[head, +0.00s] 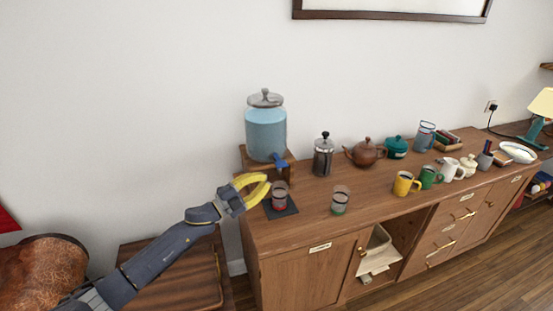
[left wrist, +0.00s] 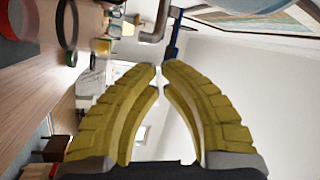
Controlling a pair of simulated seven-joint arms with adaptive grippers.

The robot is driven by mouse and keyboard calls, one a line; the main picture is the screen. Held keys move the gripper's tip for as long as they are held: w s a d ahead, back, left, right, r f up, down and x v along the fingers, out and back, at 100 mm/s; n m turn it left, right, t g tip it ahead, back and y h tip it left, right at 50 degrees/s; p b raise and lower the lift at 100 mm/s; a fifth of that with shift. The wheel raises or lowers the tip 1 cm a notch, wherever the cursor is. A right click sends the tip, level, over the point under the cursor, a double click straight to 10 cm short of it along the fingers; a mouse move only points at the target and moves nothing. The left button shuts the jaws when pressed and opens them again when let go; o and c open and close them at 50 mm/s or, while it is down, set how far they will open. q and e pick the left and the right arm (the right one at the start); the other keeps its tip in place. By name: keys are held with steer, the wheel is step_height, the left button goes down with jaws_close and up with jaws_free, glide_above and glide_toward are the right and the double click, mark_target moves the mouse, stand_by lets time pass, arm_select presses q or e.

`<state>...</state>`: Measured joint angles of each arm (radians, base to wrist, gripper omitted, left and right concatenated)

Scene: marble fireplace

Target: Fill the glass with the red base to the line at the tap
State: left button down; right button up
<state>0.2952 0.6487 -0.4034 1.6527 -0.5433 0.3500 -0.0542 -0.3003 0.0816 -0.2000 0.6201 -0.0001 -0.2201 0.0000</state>
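The glass with the red base (head: 280,199) stands upright on a dark mat (head: 285,211) in the head view. Its water level is too small to tell. The dispenser (head: 266,133), a jar of blue liquid with a grey lid, sits on a wooden stand behind it. Its blue tap handle (head: 281,161) points toward the glass; the handle also shows in the left wrist view (left wrist: 176,40), just beyond my fingertips. My left gripper (head: 268,181) has yellow fingers with tips drawn nearly together, holding nothing visible. It is just left of and above the glass. Contact with the handle cannot be told.
A glass with a green base (head: 340,202) stands to the right. A French press (head: 323,156), a brown teapot (head: 366,153), a green pot (head: 397,147) and several mugs stand farther right on the wooden cabinet (head: 308,278). The cabinet top's front middle is clear.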

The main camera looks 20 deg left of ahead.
arm_select(q)
steer(key=a+r+n+g+h, duration=0.3)
steer(key=r+n, duration=0.4)
steer(key=n, duration=0.3)
steer(key=shift+s+a+h, duration=0.35)
steer(key=shift+a+h, duration=0.4)
steer(key=shift+h, duration=0.25)
step_height(320, 180, up, 4)
steer(key=f, duration=0.1)
glide_above(276, 165)
steer(key=shift+w+d+r, duration=0.15)
steer(key=shift+w+r, duration=0.05)
steer(key=shift+r, duration=0.05)
step_height(276, 165, down, 2)
steer(key=shift+f, duration=1.1)
steer(key=shift+s+f, duration=0.1)
